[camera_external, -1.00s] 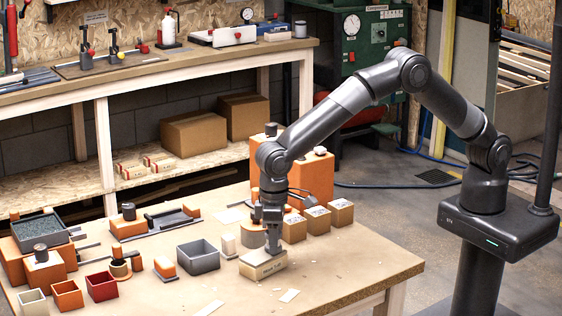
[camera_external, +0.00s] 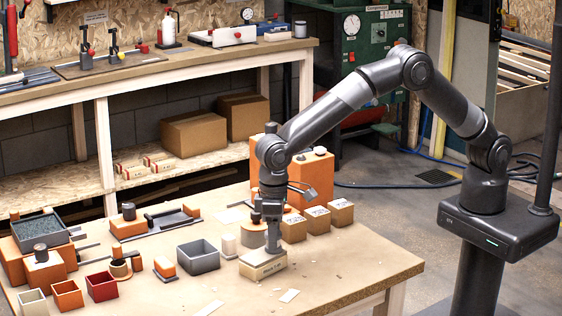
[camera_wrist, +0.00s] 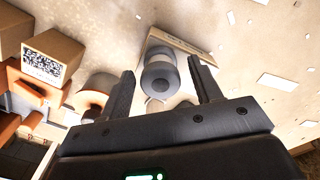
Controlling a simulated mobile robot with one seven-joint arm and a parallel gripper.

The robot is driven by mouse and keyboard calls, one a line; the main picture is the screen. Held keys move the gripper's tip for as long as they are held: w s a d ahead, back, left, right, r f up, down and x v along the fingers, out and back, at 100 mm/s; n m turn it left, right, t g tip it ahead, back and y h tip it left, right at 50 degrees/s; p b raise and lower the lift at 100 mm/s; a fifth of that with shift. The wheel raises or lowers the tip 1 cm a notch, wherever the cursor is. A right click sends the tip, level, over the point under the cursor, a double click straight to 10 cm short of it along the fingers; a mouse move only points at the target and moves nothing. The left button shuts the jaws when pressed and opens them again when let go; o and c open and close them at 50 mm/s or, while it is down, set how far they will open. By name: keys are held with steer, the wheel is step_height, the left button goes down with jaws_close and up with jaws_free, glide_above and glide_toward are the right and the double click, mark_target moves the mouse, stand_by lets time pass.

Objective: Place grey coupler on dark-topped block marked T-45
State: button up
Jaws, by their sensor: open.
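The grey coupler (camera_wrist: 158,74) shows in the wrist view between my gripper's (camera_wrist: 161,68) two spread fingers, with a visible gap on each side. It stands on a pale-sided block (camera_wrist: 180,44) with lettering on its side. In the camera_external view this block (camera_external: 263,267) lies near the table's front middle, and the grey coupler (camera_external: 273,241) appears upright on top of it. The lettering is too small to read surely, and the block's top is mostly hidden. My gripper (camera_external: 267,212) is open, just above the coupler and pointing down.
Several cardboard cubes with labels (camera_external: 318,220) stand right of and behind the block. An orange housing (camera_external: 310,180) stands behind them.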

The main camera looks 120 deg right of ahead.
step_height(320, 180, up, 10)
steer(key=s+a+r+n+t, duration=0.2)
steer(key=s+a+r, duration=0.2)
steer(key=s+r, duration=0.7)
steer(key=s+a+r+n+t, duration=0.1)
steer(key=s+a+r+n, duration=0.15)
steer(key=s, duration=0.85)
steer(key=s+a+r+n+t, duration=0.1)
steer(key=s+a+r, duration=0.2)
steer(key=s, duration=0.8)
steer(key=s+a+f+n+t, duration=0.1)
steer(key=s+f, duration=0.3)
steer(key=s, duration=0.7)
steer(key=shift+a+n+t, duration=0.2)
steer(key=shift+n+t, duration=0.1)
steer(key=shift+n, duration=0.35)
